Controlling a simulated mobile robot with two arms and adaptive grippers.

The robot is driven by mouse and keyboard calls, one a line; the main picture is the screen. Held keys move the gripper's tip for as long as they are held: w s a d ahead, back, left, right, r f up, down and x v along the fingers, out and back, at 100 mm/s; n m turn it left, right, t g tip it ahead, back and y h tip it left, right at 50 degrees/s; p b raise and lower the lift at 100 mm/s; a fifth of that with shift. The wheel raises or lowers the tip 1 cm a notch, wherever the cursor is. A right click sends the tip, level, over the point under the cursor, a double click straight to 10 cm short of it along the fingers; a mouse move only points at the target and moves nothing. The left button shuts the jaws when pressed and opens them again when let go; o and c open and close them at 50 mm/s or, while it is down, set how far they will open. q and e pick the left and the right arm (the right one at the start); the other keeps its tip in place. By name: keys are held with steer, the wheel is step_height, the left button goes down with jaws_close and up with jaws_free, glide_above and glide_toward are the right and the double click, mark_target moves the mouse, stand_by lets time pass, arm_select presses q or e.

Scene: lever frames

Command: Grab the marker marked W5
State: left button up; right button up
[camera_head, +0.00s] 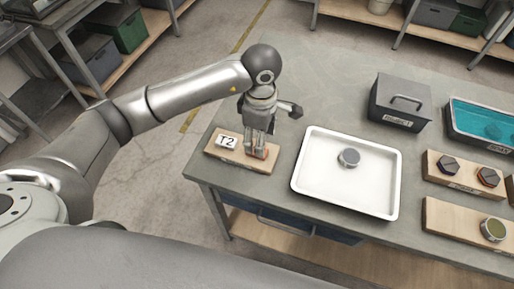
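No marker with a readable W5 shows. A wooden block (224,154) at the table's left end carries a white tag (227,142) that reads T2. My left gripper (260,151) points down at the block's right part, just right of the tag. A small reddish-brown thing (270,152) shows at its fingertips. The fingers mostly hide it, and I cannot tell whether they are shut on it. My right gripper is not in view.
A white tray (312,176) holds a round grey piece (349,157). Behind it stand a dark lidded box (399,100) and a teal-filled bin (483,121). Wooden holders (447,213) with dark and round pieces stand at right.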

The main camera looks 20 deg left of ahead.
arm_select(q)
steer(key=shift+w+f, duration=0.15)
steer(key=shift+f, duration=0.2)
steer(key=f+p, duration=0.1)
steer(key=f, duration=0.1)
steer(key=f+p, duration=0.1)
steer(key=f, duration=0.1)
steer(key=shift+s+d, duration=0.15)
steer(key=shift+s, duration=0.05)
steer(key=shift+w+f, duration=0.15)
steer(key=shift+f, duration=0.3)
steer(key=c, duration=0.9)
